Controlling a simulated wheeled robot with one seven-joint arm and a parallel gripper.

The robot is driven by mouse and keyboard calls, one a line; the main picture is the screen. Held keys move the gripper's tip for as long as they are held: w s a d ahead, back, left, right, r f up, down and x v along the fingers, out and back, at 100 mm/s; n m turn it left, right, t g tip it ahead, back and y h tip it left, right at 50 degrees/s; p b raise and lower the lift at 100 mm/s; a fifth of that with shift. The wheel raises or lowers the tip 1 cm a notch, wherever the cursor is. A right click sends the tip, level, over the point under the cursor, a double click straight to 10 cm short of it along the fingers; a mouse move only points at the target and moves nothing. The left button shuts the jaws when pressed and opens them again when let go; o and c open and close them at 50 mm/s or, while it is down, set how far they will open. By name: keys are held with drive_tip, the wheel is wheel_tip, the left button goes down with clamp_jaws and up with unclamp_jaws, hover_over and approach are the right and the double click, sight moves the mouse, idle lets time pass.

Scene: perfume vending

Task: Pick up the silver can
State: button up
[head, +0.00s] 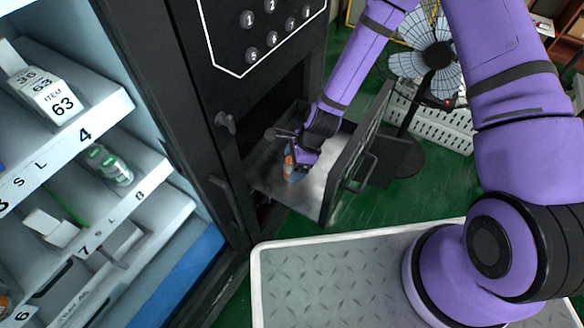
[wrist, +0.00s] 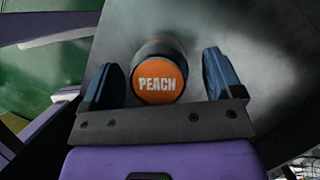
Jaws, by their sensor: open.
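A can (wrist: 160,80) with an orange end marked PEACH and a dark grey body lies between the fingers of my gripper (wrist: 163,72) in the wrist view. My gripper is open, with one blue finger on each side of the can and a visible gap at the right finger. In the head view, my gripper (head: 298,163) reaches down into the open drawer (head: 310,190) of the black machine.
The drawer's front panel (head: 355,155) stands close to the right of my arm. The black vending machine (head: 225,110) is at the left, with shelves (head: 100,125) of goods beside it. A fan (head: 432,55) and a white crate (head: 440,120) stand behind on the green floor.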

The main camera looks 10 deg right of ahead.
drive_tip(key=shift+x, duration=0.8)
drive_tip(key=c, duration=1.1)
drive_tip(key=shift+r, duration=0.15)
